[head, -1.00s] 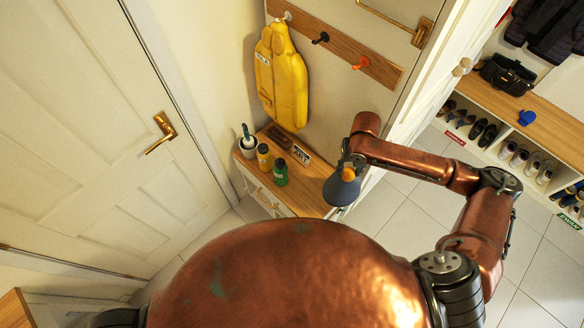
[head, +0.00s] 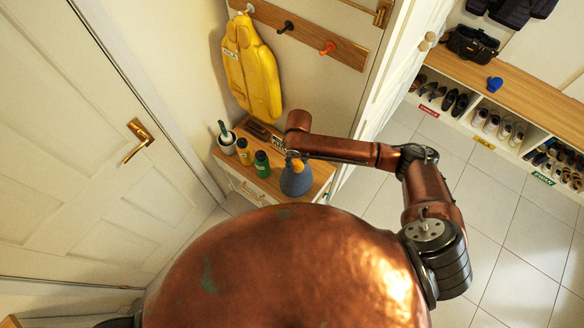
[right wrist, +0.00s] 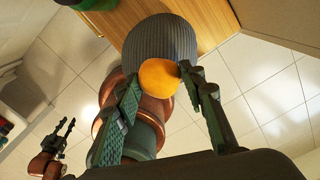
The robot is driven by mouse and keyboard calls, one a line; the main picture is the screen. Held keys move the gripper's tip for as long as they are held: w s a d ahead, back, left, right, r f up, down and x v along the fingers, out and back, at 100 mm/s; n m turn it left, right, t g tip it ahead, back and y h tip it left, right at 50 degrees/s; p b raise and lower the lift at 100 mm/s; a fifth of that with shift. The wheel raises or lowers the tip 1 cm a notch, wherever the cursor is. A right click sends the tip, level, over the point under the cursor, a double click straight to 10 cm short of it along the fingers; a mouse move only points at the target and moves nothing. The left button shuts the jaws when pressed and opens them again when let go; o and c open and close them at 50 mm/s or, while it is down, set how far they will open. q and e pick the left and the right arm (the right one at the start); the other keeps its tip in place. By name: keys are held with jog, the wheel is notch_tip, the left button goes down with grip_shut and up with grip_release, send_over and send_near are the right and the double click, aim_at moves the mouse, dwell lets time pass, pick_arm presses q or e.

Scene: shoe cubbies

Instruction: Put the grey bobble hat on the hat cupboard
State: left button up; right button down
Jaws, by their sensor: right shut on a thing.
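The grey bobble hat (head: 296,181), ribbed with an orange bobble, hangs from my right gripper (head: 293,158) in the head view. In the right wrist view, the right fingers close on the orange bobble (right wrist: 158,78), with the grey knit (right wrist: 160,38) beyond them. The small white cupboard with a wooden top (head: 318,170) is below; the hat overlaps its right front part. I cannot tell whether the hat touches the top. My left gripper (right wrist: 64,128) shows small at the lower left of the wrist view, fingers apart and empty.
A white door edge (head: 385,90) rises to the right. Shoe cubbies (head: 500,105) stand farther right.

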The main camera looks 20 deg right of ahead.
jog(key=shift+w+a+f, duration=0.15)
jog(key=shift+a+f, duration=0.45)
jog(key=shift+f, duration=0.1)
jog(key=shift+a+f, duration=0.2)
jog(key=shift+f, duration=0.8)
jog(key=shift+a+f, duration=0.15)
jog(key=shift+f, duration=0.85)
jog(key=c, duration=1.2)
grip_release()
jog(key=shift+f, duration=0.1)
jog(key=shift+c, duration=0.2)
notch_tip(320, 180, up, 12)
jog(key=shift+r, duration=0.15)
